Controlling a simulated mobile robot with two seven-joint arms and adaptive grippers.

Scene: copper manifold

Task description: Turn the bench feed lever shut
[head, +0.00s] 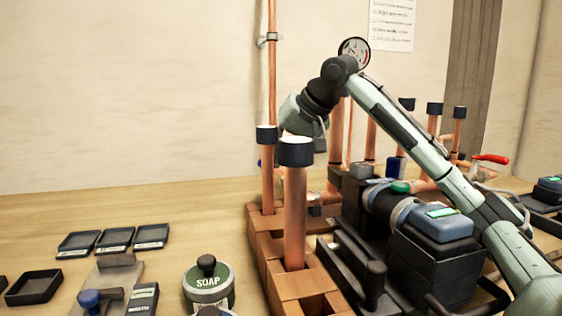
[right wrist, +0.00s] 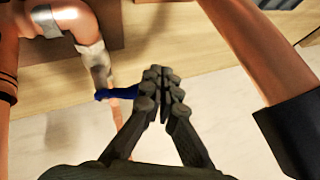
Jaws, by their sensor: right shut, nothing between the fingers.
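In the right wrist view a blue lever (right wrist: 120,93) sits by a silver valve body (right wrist: 95,62) on a copper pipe. The lever lies crosswise to the pipe, and one end reaches my right gripper's left finger; I cannot tell whether they touch. My right gripper (right wrist: 162,80) is shut and empty, its fingertips together. In the head view my right arm reaches over the bench, and its fingers are hidden behind the dark-capped copper pipes. A small blue bit (head: 260,163) shows beside the rear capped pipe; it may be the same lever. My left gripper is not in view.
Capped copper pipes (head: 295,215) stand in a wooden block (head: 262,250) close to my right arm. A red-handled lever (head: 490,158) is at the right. A soap tin (head: 208,285) and dark trays (head: 115,240) lie at the left. The bench's back left is clear.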

